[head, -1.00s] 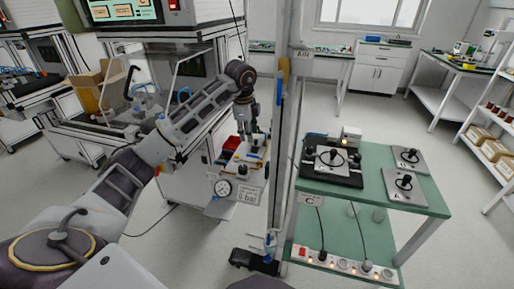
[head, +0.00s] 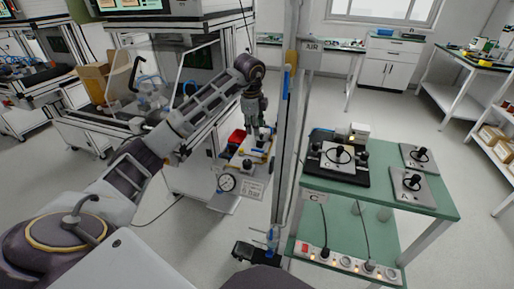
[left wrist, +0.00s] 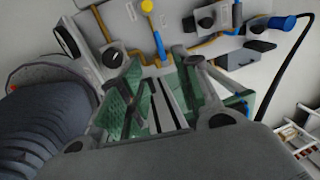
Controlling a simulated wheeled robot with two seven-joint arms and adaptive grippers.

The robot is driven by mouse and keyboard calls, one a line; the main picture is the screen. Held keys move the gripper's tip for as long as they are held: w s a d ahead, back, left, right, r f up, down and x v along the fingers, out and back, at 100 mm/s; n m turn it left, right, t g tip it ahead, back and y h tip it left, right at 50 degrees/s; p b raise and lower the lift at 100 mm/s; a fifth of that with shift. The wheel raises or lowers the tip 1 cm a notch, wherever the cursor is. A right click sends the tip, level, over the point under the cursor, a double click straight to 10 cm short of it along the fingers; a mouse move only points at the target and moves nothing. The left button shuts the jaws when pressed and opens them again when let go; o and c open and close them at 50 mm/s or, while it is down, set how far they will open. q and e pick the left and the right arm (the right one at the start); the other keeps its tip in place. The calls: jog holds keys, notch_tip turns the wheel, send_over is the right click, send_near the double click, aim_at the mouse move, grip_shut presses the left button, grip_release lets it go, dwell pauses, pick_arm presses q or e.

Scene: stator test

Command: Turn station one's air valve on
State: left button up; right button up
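My left gripper (head: 258,136) reaches down over station one's small panel beside the post. In the left wrist view its fingers (left wrist: 163,105) are apart with green pads, and nothing shows gripped between them. Ahead of the fingers is a valve lever (left wrist: 160,45) with a blue part and a yellow end, on brass piping. The fingers look close to it; I cannot tell whether they touch. A blue knob (left wrist: 282,22) sits farther right. In the head view the gripper partly hides the valve. My right gripper is out of view.
A post with an AIR sign (head: 311,45) stands just right of the gripper. A green table (head: 405,202) with test units is further right, with a power strip (head: 345,262) below. Open floor lies beyond.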

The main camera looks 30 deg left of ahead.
aim_at(257, 150)
pick_arm(q)
jog(key=f, duration=0.3)
jog(key=w+f+b, duration=0.1)
jog(key=f, duration=0.3)
jog(key=w+f+b, duration=0.1)
jog(key=f, duration=0.3)
jog(key=shift+a+f, duration=0.1)
jog(key=shift+a, duration=0.15)
jog(key=shift+w+f, duration=0.15)
jog(key=shift+f, duration=0.25)
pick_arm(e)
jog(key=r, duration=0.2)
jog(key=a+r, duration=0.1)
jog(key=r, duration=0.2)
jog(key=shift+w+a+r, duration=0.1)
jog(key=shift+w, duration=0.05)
pick_arm(q)
jog(key=shift+c, duration=0.3)
grip_shut()
